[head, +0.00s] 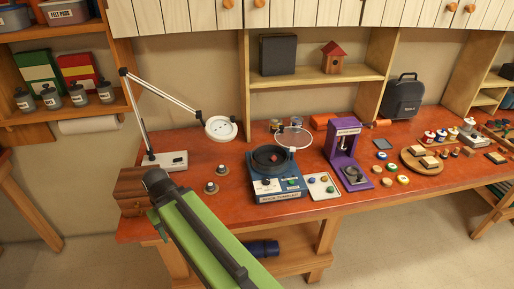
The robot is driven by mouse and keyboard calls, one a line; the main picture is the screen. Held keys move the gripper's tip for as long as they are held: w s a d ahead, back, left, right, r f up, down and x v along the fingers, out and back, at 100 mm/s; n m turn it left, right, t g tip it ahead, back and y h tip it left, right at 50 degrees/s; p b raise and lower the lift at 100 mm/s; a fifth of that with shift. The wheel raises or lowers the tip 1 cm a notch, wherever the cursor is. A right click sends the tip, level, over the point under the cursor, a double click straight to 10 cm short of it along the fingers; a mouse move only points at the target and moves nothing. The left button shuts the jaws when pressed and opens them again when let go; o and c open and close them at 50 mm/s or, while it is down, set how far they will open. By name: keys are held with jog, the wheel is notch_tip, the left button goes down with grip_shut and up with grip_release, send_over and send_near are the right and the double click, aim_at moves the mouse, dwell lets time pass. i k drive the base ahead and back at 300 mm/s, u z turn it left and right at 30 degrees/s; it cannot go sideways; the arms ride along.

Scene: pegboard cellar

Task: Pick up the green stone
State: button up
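A pale square tray (322,194) lies on the red-brown workbench, just right of the blue rock tumbler. Several small coloured stones lie on it. One of them looks like the green stone (331,189), but the stones are too small to tell their colours surely. My green arm reaches up from the bottom of the head view to a dark joint at the bench's left front. I cannot make out my gripper's fingers. Nothing of mine is near the tray.
The rock tumbler (279,187) stands left of the tray and a purple stand (346,158) right of it. A white desk lamp (221,128) and a wooden drawer box (130,190) are at the left. Round tins and a wooden turntable (422,166) are farther right.

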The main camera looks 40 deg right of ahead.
aim_at(330, 188)
jog(key=z, duration=0.8)
